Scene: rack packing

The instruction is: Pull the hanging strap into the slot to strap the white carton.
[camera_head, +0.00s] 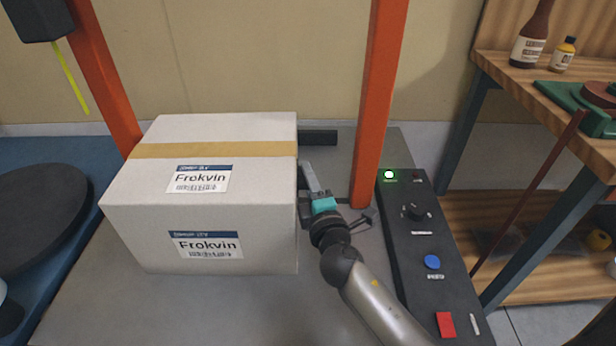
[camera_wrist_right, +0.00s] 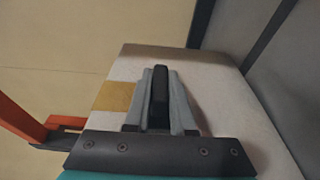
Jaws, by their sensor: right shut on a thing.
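The white carton (camera_head: 215,205), labelled Frokvin with a tan tape band, sits on the grey table between two orange posts. The yellow-green strap (camera_head: 70,77) hangs from a dark box at the upper left, its lower end loose beside the left post. My right gripper (camera_head: 307,175) is at the carton's right side, fingers pointing away from me. In the right wrist view its fingers (camera_wrist_right: 160,85) are close together around a narrow dark piece that I cannot identify, with the carton (camera_wrist_right: 215,85) behind them. I cannot make out the slot.
The right orange post (camera_head: 377,100) stands just right of my gripper. A black control panel (camera_head: 425,255) with a lit green lamp, knob and buttons lies farther right. A wooden workbench (camera_head: 500,65) holds bottles. The grey table (camera_head: 190,310) is clear before the carton.

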